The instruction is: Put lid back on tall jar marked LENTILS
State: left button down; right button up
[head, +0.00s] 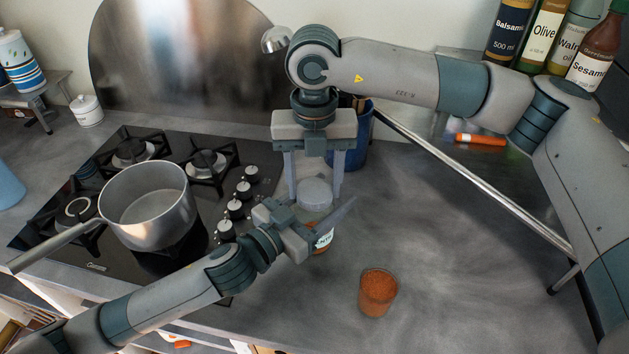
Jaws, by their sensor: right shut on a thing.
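The tall jar (324,240) stands on the counter right of the hob, with part of a white label and orange contents showing. Only some letters of the label, like "NT", can be read. My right gripper (314,190) points down from above, shut on the round grey lid (315,193) at the jar's mouth. I cannot tell whether the lid is seated or just above the rim. My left gripper (322,212) reaches in from the lower left with its fingers spread about the jar, hiding much of it. Whether they press on it is unclear.
A glass of orange-red grains (378,293) stands at the front right. A saucepan (148,205) sits on the gas hob (120,262). A blue container (357,140) stands behind my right gripper. Bottles (545,35) line the back right. The counter right of the glass is clear.

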jog(key=shift+m, duration=0.8)
jog(key=o, duration=1.2)
jog(key=shift+c, duration=0.2)
jog(key=shift+r, duration=0.1)
jog(key=shift+r, duration=2.15)
jog(key=shift+c, duration=0.3)
